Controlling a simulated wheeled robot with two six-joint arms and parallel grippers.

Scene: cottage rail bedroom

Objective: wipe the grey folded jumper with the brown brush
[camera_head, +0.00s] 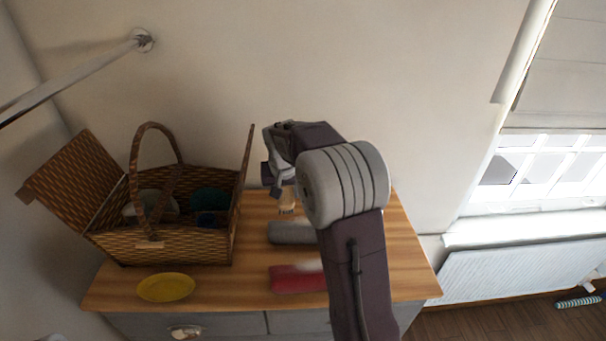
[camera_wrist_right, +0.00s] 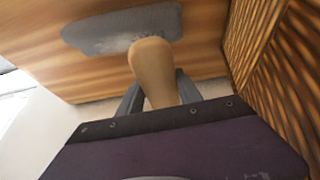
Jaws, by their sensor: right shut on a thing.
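The grey folded jumper (camera_head: 291,232) lies on the wooden top of the dresser, partly hidden by my right arm in the head view. It also shows in the right wrist view (camera_wrist_right: 100,33), beyond the brush. My right gripper (camera_head: 281,188) is shut on the brown brush (camera_head: 287,205) and holds it upright, near the back of the dresser top. In the right wrist view the brush's rounded tan handle (camera_wrist_right: 153,65) stands between the two fingers and overlaps the jumper's edge. I cannot tell whether the bristles touch anything. My left gripper is not in view.
An open wicker basket (camera_head: 170,246) with dark and pale items inside stands left of the jumper. A yellow plate (camera_head: 166,287) and a red folded cloth (camera_head: 297,279) lie near the front edge of the dresser top (camera_head: 233,291). A wall rail (camera_head: 75,75) is at upper left.

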